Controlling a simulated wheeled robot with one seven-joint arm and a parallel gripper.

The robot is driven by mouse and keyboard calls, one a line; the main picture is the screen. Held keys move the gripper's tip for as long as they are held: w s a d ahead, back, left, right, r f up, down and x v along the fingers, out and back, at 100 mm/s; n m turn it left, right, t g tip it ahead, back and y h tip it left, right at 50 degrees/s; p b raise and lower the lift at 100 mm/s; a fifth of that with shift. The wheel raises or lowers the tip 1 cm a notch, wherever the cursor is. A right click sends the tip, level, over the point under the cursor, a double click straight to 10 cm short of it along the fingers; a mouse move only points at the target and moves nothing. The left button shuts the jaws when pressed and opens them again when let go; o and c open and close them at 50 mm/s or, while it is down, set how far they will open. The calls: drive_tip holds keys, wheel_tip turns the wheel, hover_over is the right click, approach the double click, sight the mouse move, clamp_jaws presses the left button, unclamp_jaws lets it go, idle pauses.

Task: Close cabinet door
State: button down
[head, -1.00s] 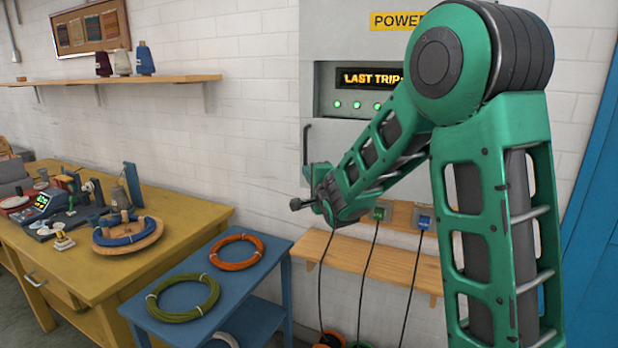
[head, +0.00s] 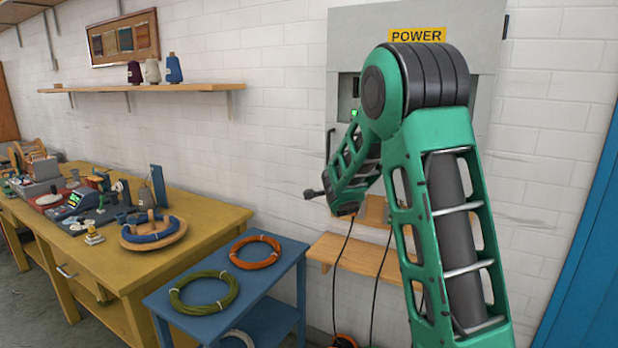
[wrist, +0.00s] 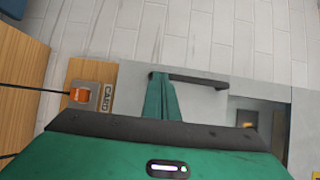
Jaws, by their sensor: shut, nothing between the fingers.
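The cabinet (head: 480,95) is a grey wall box with a yellow POWER label, in the head view behind my arm. Its door (wrist: 215,97) is a grey panel with a dark bar handle (wrist: 195,79) and a window, seen in the wrist view. The handle also shows at the left edge of the cabinet in the head view (head: 330,143). My gripper (wrist: 160,78) is shut and empty; its green fingers overlap one end of the handle in the wrist view. I cannot tell whether they touch it. My arm hides much of the door, and I cannot tell whether it is ajar.
A wooden ledge (head: 352,258) with hanging cables is below the cabinet. A blue cart (head: 200,318) with wire coils and a yellow workbench (head: 120,262) stand left. A shelf (head: 150,88) holds several spools. A blue panel (head: 590,260) is at far right.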

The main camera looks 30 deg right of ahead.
drive_tip(key=shift+w+d+r, duration=0.1)
drive_tip(key=shift+d+r, duration=0.35)
drive_tip(key=shift+d, duration=0.1)
drive_tip(key=shift+d+h, duration=0.15)
drive_tip(key=shift+h, duration=0.25)
drive_tip(key=a+v, duration=0.1)
drive_tip(key=v, duration=1.4)
drive_tip(key=s+d+f+n+g+y, duration=0.1)
drive_tip(key=s+d+f+n+g, duration=0.3)
drive_tip(key=s, duration=0.5)
drive_tip(key=s+d+f+n+g+y, duration=0.1)
drive_tip(key=s+d+f+n+g, duration=0.15)
drive_tip(key=s+f+g, duration=0.55)
drive_tip(key=s+a+f+n+g+y, duration=0.1)
drive_tip(key=s+a+n, duration=0.4)
drive_tip(key=s, duration=0.7)
drive_tip(key=s+a+f+n+g+y, duration=0.1)
drive_tip(key=s+a+n+g+y, duration=0.2)
drive_tip(key=s, duration=0.9)
drive_tip(key=shift+a+n+g+y, duration=0.3)
drive_tip(key=shift+a+n+y, duration=0.55)
drive_tip(key=shift+a, duration=0.4)
